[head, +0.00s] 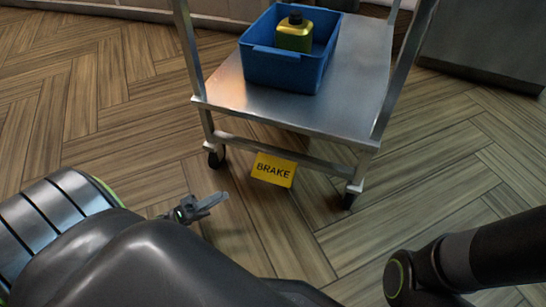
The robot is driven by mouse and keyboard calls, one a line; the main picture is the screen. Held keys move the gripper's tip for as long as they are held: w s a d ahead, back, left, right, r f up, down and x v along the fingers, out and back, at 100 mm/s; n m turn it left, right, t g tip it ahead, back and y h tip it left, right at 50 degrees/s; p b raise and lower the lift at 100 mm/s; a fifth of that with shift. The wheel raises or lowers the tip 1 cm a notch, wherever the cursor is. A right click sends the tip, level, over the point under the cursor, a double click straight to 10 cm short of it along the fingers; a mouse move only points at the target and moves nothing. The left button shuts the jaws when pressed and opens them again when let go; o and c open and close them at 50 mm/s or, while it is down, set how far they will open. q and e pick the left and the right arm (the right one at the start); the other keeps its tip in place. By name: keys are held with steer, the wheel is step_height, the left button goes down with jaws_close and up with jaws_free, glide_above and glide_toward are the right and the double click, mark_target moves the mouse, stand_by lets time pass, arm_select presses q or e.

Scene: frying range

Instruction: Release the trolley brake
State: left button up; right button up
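The metal trolley (350,85) stands on the floor ahead, at the top centre of the head view. A yellow plate marked BRAKE (274,170) sits low at the trolley's near side, just below its lower rail and between the two near wheels. My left gripper (222,197) is low, to the left of and nearer to me than the yellow plate, with a visible gap between them. Its pale fingers overlap from this angle, so I cannot tell whether they are open or shut. I see nothing held in it. My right gripper is out of view; only part of that arm shows.
A blue bin (277,67) holding a yellow container with a dark cap (294,33) stands on the trolley shelf. A near-left caster (216,156) and a near-right caster (350,195) touch the wooden floor. Grey cabinet fronts (485,45) stand at the upper right. Floor around the plate is clear.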

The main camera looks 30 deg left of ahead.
arm_select(q)
steer(key=b, duration=0.4)
glide_toward(271, 177)
steer(key=w+d, duration=0.3)
steer(key=w, duration=0.1)
steer(key=shift+w+d+r+b, duration=0.25)
steer(key=shift+w+d+r, duration=0.2)
steer(key=shift+w+r, duration=0.15)
steer(key=shift+w+d+r+b, duration=0.25)
steer(key=shift+w+d+r, duration=0.15)
steer(key=shift+w+r, duration=0.25)
steer(key=shift+w+d+r, duration=0.3)
steer(key=shift+w+d, duration=0.1)
steer(key=shift+w, duration=0.15)
steer(key=shift+c, duration=0.3)
jaws_close()
